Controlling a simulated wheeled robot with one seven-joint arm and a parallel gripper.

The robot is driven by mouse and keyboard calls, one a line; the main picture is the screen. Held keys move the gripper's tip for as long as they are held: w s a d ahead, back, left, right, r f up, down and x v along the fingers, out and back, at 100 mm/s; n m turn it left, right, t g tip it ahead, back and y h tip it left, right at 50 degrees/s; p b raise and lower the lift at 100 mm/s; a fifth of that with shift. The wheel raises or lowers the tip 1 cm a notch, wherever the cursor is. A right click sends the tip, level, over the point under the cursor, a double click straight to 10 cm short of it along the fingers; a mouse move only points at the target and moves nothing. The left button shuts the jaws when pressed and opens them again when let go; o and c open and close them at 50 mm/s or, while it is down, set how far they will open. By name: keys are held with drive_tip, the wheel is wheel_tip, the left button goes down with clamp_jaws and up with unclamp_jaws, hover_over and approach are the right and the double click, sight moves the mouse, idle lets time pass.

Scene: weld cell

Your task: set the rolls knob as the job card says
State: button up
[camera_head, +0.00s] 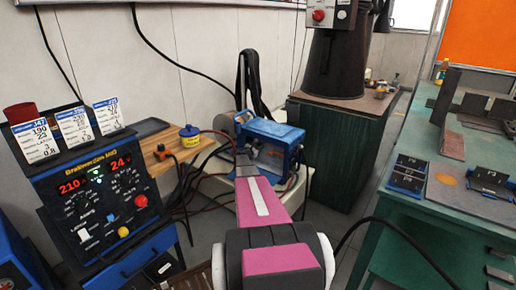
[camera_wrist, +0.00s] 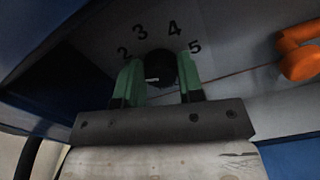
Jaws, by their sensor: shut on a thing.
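In the wrist view a round black knob (camera_wrist: 160,68) sits on a grey panel, with the numbers 2, 3, 4 and 5 around its upper side. A short pale mark on the knob points left, below the 2; any number there is hidden by a finger. My gripper (camera_wrist: 160,76) is shut on the knob, with green fingertips at its left and right sides. In the head view my arm reaches to the blue wire feeder (camera_head: 270,131), and the knob is hidden. Three job cards stand on the welder: left (camera_head: 36,140), middle (camera_head: 76,129) and right (camera_head: 109,115). The left card reads 190, 23, 3, 0.8.
The blue welder (camera_head: 95,200) at the left shows 210 and 24. An orange part (camera_wrist: 298,52) is close to the right of my gripper. A yellow-and-blue tub (camera_head: 189,135) stands on a wooden shelf. A green table (camera_head: 425,215) with plates is at right.

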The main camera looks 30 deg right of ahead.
drive_tip(key=m, duration=1.4)
drive_tip(key=shift+s+f, duration=0.15)
drive_tip(key=shift+f, duration=0.05)
drive_tip(key=shift+m, duration=0.3)
drive_tip(key=o, duration=0.9)
drive_tip(key=v, duration=1)
drive_tip(key=shift+s+a, duration=0.15)
drive_tip(key=shift+a, duration=0.25)
